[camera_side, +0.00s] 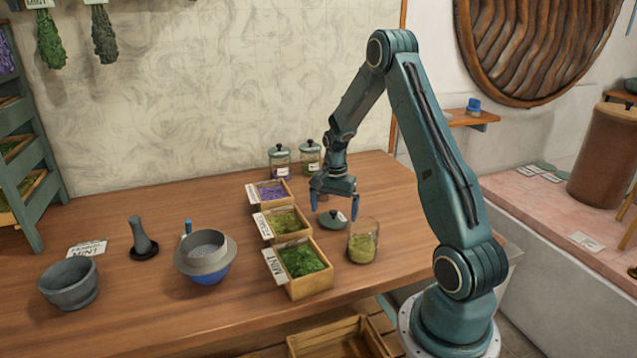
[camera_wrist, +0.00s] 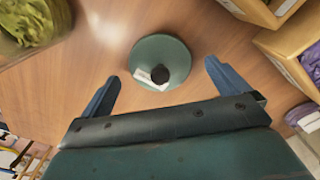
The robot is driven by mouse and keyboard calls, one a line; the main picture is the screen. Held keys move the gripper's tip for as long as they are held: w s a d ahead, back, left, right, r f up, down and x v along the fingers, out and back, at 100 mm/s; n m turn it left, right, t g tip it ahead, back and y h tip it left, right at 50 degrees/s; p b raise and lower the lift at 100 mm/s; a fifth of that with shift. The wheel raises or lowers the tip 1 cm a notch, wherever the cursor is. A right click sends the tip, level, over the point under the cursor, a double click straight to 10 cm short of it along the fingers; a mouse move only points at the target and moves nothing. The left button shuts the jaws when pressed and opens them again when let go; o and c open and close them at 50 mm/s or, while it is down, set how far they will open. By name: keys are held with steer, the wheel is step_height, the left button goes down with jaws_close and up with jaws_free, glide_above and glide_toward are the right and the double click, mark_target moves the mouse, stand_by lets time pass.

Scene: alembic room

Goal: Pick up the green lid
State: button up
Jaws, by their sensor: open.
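The green lid (camera_side: 334,220) is a round disc with a dark knob and a small white label. It lies on the wooden table, left of an open glass jar (camera_side: 362,242) of green herbs. In the wrist view the lid (camera_wrist: 150,50) lies ahead of my gripper (camera_wrist: 160,85), roughly centred between its two blue fingers. In the side view my gripper (camera_side: 335,203) points down above and around the lid's far side. It is open and empty. I cannot tell the exact height of the fingertips above the table.
Three wooden herb boxes, one marked mint (camera_side: 306,268), stand in a row left of the lid. Two lidded jars (camera_side: 279,162) stand behind. A sieve on a blue bowl (camera_side: 207,255), a pestle (camera_side: 141,238) and a mortar (camera_side: 70,285) are further left. Bare table (camera_side: 395,200) lies to the right.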

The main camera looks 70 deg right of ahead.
steer(key=shift+f, duration=0.65)
steer(key=c, duration=1.1)
